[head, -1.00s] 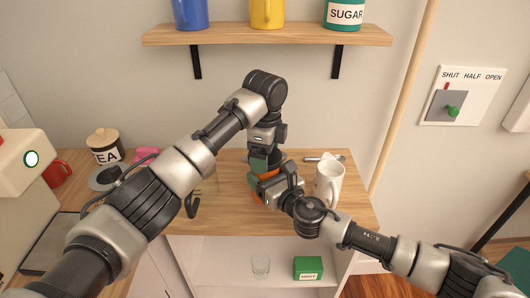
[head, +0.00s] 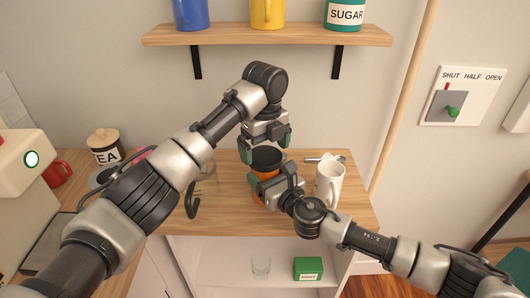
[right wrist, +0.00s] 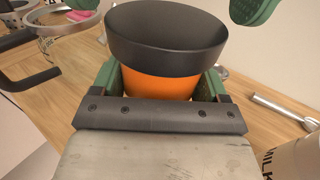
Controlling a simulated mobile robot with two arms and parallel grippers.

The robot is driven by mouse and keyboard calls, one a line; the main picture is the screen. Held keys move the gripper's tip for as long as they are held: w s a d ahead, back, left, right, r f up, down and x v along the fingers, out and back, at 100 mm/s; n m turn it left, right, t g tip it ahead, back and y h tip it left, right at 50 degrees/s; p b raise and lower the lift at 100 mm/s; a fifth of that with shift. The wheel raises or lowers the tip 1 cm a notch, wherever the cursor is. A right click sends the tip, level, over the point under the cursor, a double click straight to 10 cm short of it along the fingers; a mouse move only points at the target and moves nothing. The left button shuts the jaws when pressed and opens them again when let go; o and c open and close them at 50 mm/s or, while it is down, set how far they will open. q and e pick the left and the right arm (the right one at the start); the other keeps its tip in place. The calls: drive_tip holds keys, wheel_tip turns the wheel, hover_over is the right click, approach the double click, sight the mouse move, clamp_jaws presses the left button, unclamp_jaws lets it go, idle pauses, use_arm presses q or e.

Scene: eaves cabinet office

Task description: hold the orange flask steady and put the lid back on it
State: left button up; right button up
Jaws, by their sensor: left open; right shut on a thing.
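The orange flask (head: 258,199) stands on the wooden counter, and its orange body (right wrist: 158,84) fills the middle of the right wrist view. The dark grey lid (head: 266,157) sits on top of the flask and looks level in the right wrist view (right wrist: 165,42). My right gripper (head: 262,183) is shut around the flask's body, just below the lid. My left gripper (head: 265,146) is open and empty above the lid, its green fingers apart on either side. Its fingertips also show at the top of the right wrist view. My right gripper hides much of the flask in the head view.
A white mug (head: 328,187) stands close to the right of the flask, with a metal utensil (head: 322,159) behind it. A clear vessel with a dark handle (head: 193,207) is to the left. A tea jar (head: 105,148) and red mug (head: 57,174) are farther left. A wooden shelf (head: 300,35) hangs above.

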use_arm(q)
wheel_tip(320, 180, up, 6)
drive_tip(key=shift+f, duration=0.2)
use_arm(e)
drive_tip(key=o, duration=1.7)
use_arm(q)
drive_tip(key=shift+f+b, duration=0.3)
drive_tip(key=shift+f, duration=0.05)
use_arm(e)
drive_tip(key=v, duration=1)
drive_tip(key=shift+s+d, duration=0.25)
drive_tip(key=shift+s, duration=0.1)
